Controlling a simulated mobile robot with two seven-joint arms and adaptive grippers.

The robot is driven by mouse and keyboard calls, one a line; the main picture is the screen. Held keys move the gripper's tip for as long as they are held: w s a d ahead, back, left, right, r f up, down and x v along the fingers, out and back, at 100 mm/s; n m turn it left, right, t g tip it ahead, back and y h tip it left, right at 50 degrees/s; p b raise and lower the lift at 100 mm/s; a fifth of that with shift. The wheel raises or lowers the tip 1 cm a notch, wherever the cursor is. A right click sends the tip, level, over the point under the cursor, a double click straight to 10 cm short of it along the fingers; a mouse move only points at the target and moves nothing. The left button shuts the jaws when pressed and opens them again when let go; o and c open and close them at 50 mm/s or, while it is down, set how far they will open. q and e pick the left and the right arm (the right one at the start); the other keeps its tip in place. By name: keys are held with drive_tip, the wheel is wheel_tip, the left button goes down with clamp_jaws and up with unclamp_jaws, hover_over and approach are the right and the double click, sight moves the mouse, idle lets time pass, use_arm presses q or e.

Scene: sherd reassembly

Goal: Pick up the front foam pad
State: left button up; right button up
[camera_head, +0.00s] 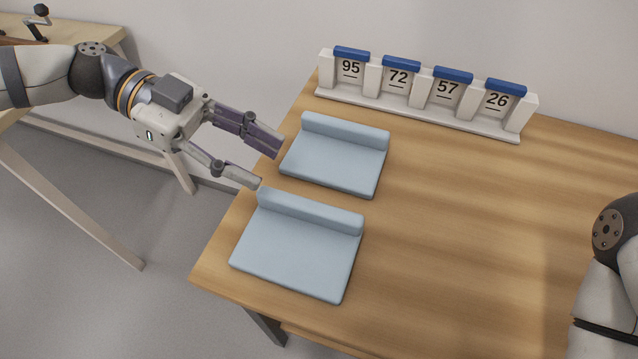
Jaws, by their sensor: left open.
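Two light blue foam pads lie on the wooden table, each with a raised ridge along its far edge. The front foam pad (297,255) lies near the table's left front corner. The back foam pad (335,160) lies behind it, with a strip of bare table between them. My left gripper (268,169) is open and empty, its fingers pointing right at the table's left edge, close to the near left side of the back pad and the far left corner of the front pad. It appears to be above the table. My right gripper is out of view.
A white rack (425,112) with blue-topped slots marked 95, 72, 57 and 26 stands at the back of the table (460,220). My right arm shows at the right edge. The table's middle is clear. Another wooden bench (80,36) stands at the far left.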

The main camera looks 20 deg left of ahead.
sight(338, 213)
use_arm(q)
drive_tip(key=x, duration=0.4)
drive_tip(key=s+x, duration=0.1)
drive_tip(key=x, duration=0.7)
drive_tip(key=shift+s+d+r, duration=0.1)
drive_tip(key=shift+s, duration=0.15)
clamp_jaws()
